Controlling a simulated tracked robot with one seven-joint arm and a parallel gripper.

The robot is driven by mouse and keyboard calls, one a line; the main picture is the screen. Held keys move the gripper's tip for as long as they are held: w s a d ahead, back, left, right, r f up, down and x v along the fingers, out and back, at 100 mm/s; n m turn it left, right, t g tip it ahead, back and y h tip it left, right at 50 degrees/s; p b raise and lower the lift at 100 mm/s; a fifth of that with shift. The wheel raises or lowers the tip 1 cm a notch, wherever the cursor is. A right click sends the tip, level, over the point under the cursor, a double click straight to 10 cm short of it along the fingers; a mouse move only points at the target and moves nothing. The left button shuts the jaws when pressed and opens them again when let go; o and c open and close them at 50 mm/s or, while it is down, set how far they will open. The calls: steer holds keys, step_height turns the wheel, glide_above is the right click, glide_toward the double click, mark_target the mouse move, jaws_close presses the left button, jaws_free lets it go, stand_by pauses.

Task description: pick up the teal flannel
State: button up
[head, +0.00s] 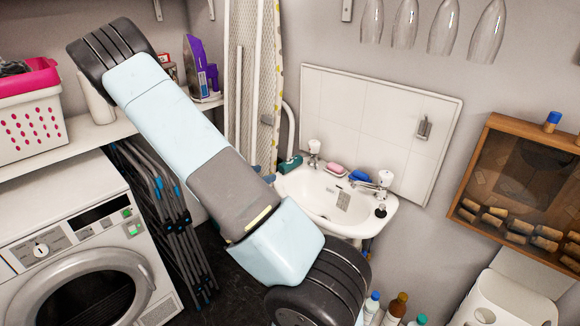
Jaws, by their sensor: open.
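A small teal bundle (289,164), which looks like the teal flannel, lies on the left rim of the white sink (345,212). It looks rolled or folded, with a pale mark on it. My own arm crosses the picture from upper left to lower middle and passes just left of and below the flannel. The arm hides the sink's lower left side. I do not see my gripper's fingers in the head view, so its place relative to the flannel cannot be told.
A pink soap (336,168), a blue item (359,175) and taps (385,180) line the sink's back. Glasses (405,22) hang above. A wooden cabinet (520,185) is at right, a washing machine (75,255) at left, folded airers (165,220) beside it. Bottles (396,308) stand below.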

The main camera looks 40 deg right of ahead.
mark_target(288, 165)
steer(key=x, duration=1.3)
steer(key=shift+d, duration=0.2)
steer(key=shift+c, duration=0.3)
steer(key=shift+r, duration=0.1)
steer(key=c, duration=1)
